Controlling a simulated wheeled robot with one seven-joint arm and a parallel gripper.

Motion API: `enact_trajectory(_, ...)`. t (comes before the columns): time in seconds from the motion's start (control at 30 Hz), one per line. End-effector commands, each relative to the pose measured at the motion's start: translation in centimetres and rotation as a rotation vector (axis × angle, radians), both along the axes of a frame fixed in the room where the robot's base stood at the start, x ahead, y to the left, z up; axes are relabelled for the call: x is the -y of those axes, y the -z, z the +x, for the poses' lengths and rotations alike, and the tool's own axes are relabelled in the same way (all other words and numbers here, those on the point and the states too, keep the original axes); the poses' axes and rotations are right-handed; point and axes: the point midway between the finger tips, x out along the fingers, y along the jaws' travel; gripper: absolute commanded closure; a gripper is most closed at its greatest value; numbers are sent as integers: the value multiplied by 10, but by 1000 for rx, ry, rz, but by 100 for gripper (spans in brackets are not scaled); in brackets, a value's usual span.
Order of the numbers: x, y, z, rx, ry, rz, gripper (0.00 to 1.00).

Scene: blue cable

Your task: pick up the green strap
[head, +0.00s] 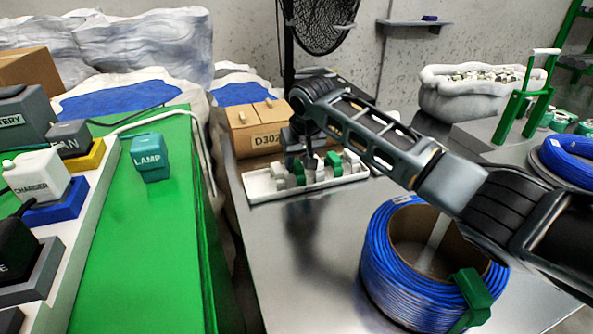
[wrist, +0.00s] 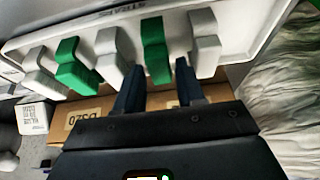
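A white tray (head: 262,187) on the metal table holds a row of green and white straps. Two green straps show in the wrist view, one (wrist: 154,48) near the middle and one (wrist: 74,68) farther left, with a white strap (wrist: 111,58) between them. My gripper (wrist: 155,72) is open, one finger on each side of the middle green strap, with visible gaps to it. I cannot tell how deep the fingers reach around it. In the head view my gripper (head: 302,160) is over the tray and partly hides the row; one green strap (head: 333,163) shows there.
A large blue cable coil (head: 400,275) with a green piece (head: 472,292) around it stands at the table's front right. A cardboard box (head: 257,128) is behind the tray. A green surface with a teal LAMP block (head: 150,158) is at left.

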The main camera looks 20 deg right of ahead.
Motion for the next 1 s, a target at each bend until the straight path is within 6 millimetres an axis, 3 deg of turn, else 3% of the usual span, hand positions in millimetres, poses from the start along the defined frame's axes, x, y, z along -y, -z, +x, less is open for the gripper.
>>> enact_trajectory(0.13, 0, 16, 7, 1, 1, -2, 62)
enact_trajectory(0.43, 0, 20, 8, 1, -1, -1, 62)
enact_trajectory(0.8, 0, 20, 8, 1, -1, -1, 97)
enact_trajectory(1.0, 0, 20, 8, 1, -1, 0, 98)
